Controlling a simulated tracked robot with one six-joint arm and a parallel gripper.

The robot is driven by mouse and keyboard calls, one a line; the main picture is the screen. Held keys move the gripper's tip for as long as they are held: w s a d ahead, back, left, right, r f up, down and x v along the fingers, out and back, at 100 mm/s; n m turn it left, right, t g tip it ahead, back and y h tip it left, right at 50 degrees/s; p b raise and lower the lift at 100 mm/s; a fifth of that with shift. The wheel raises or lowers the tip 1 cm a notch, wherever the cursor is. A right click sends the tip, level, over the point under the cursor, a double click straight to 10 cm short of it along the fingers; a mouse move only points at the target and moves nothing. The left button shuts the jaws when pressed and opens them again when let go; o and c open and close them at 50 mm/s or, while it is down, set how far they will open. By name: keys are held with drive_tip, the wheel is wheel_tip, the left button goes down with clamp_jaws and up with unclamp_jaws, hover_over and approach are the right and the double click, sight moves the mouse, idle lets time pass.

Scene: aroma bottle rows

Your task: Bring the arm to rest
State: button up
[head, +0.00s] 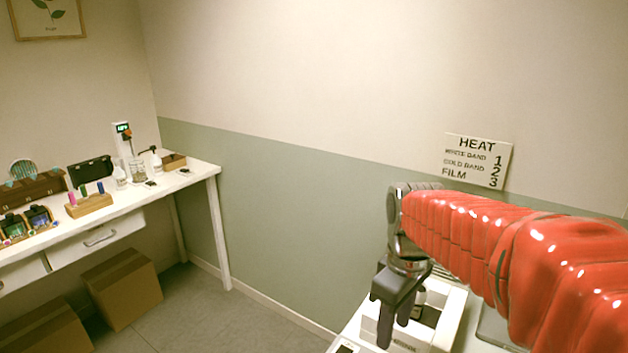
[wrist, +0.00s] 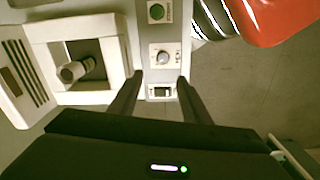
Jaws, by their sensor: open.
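My gripper (head: 397,305) hangs pointing down at the end of my red-sleeved arm, on the right of the head view. It is above the front left part of a white machine on a white table. In the wrist view my gripper (wrist: 157,88) shows two dark fingers spread apart with nothing between them. Below and beyond the fingertips is a light panel with a green button (wrist: 157,12), a round knob (wrist: 162,57) and a small dark switch (wrist: 161,91).
The white machine (wrist: 112,28) has a square recess holding a small bottle (wrist: 76,70). A HEAT sign (head: 477,160) is on the wall behind my arm. A white desk (head: 190,178) with bottles and small items stands at left, with cardboard boxes (head: 122,288) below. Floor between is clear.

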drive_tip(key=s+a+r+m+t, duration=0.1)
drive_tip(key=s+m+t, duration=0.4)
drive_tip(key=s+m, duration=0.3)
drive_tip(key=s, duration=0.4)
drive_tip(key=shift+s+r+m, duration=0.2)
drive_tip(key=shift+r+m, duration=0.1)
drive_tip(key=shift+r, duration=0.1)
drive_tip(key=shift+c, duration=0.5)
idle(1.3)
